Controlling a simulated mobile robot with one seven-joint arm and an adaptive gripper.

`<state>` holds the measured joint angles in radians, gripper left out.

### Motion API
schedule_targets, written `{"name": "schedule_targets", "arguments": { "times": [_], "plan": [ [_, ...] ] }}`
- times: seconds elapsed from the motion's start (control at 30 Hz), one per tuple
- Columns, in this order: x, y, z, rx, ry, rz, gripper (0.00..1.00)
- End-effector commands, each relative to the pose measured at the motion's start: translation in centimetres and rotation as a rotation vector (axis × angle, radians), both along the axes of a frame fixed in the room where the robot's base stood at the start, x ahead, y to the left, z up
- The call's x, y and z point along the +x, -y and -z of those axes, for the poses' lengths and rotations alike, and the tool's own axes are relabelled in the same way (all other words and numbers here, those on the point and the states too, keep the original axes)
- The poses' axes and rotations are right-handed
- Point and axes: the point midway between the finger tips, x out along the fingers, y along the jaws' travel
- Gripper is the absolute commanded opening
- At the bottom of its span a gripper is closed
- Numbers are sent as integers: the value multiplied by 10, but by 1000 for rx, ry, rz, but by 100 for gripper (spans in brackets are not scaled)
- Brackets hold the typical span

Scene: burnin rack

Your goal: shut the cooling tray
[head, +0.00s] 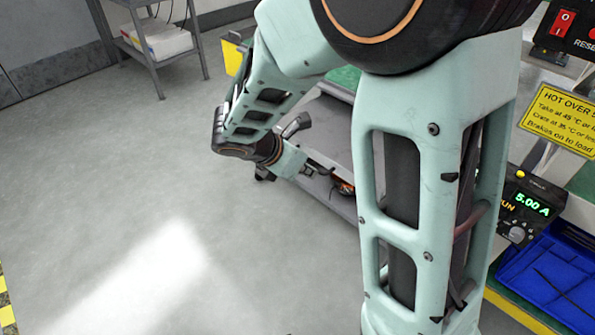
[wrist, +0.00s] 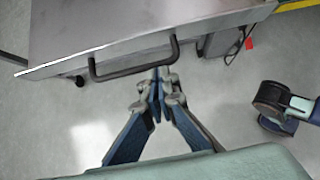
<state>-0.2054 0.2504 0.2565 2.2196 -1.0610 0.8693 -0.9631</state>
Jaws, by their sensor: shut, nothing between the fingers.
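The cooling tray appears to be the grey metal tray (wrist: 140,28) across the top of the wrist view. Its front edge runs slantwise and carries a dark bar handle (wrist: 130,71). My gripper (wrist: 160,76) is shut and empty, with its fingertips at the right end of the handle. I cannot tell whether they touch it. In the head view a grey flat surface (head: 325,130), perhaps the same tray, shows behind my arm. My arm hides much of it, and the fingertips are not clear there.
A grey box (wrist: 218,44) hangs near a red tag (wrist: 249,43). In the head view, a shelf cart (head: 150,45) is at the back, a blue bin (head: 550,275) at right, and open floor (head: 110,180) at left.

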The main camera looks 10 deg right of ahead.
Motion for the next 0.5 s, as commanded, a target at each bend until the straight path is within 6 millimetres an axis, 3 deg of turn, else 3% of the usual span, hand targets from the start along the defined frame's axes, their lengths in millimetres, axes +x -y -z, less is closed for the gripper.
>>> {"name": "schedule_targets", "arguments": {
  "times": [0.5],
  "plan": [
    [4,6,0,-1,0,1,0]
  ]
}}
